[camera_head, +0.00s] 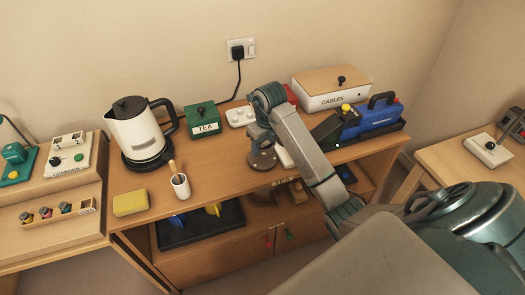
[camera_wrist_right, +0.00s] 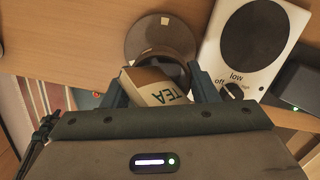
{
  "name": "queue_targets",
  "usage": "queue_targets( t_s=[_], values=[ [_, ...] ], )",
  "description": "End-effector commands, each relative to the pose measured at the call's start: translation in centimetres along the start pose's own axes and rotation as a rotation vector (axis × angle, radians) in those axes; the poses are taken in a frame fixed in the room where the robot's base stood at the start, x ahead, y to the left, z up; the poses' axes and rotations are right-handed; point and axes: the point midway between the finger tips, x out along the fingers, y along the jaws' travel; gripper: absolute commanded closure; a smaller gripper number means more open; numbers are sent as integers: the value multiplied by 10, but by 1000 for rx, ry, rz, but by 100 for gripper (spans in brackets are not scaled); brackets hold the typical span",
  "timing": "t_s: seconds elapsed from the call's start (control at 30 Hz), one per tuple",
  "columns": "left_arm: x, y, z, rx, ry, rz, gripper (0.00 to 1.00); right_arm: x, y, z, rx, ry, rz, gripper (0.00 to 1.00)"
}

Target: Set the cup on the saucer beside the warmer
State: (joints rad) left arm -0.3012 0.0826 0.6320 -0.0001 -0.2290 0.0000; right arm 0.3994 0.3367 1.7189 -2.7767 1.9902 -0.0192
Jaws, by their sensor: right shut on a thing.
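My right gripper (camera_head: 263,138) is over the desk, left of the warmer. In the right wrist view my right gripper (camera_wrist_right: 165,85) is shut on the brown cup (camera_wrist_right: 182,70), whose dark round rim shows between the fingers. The brown saucer (camera_wrist_right: 142,38) lies just behind the cup; they overlap in this view, and I cannot tell whether they touch. A brown-and-white piece lettered TEA (camera_wrist_right: 165,92), upside down, hides part of the cup. The white warmer (camera_wrist_right: 212,62) with its black disc is right of the saucer; my arm mostly hides it in the head view. My left gripper is out of view.
A kettle (camera_head: 135,135), green TEA box (camera_head: 203,118), white holder with a stick (camera_head: 181,187) and yellow sponge (camera_head: 130,203) stand left. A CABLES box (camera_head: 332,92) and blue case (camera_head: 380,115) stand right. The desk's front edge is close, with a shelf below.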

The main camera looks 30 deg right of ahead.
Motion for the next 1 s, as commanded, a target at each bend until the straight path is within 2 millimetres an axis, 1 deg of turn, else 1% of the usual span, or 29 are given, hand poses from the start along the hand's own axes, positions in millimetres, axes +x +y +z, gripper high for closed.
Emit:
queue_targets(
  t_s=[0.03,0.07,0.17,0.3,0.43,0.67,0.8,0.83,0.87,0.9,0.93,1.0],
  values=[
    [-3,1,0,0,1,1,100,-2,0,6,1,-1,2,71],
    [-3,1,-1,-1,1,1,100,-1,0,8,0,-1,1,71],
    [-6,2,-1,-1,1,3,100,3,0,10,-1,1,0,71],
    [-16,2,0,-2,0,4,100,22,0,7,0,3,1,71],
    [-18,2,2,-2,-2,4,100,34,0,6,0,1,-1,71],
    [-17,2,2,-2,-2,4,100,36,-1,6,-1,-2,-1,71],
    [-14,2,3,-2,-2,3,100,40,-1,5,0,-1,-1,71],
    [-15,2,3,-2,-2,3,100,39,-1,6,0,-1,-1,41],
    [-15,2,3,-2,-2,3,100,39,-1,6,0,-1,-1,35],
    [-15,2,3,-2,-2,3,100,39,-1,6,-1,-1,-1,27],
    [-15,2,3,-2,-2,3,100,39,-1,6,0,-1,-1,25],
    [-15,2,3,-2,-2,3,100,39,-1,6,0,-1,-1,25]
  ],
)
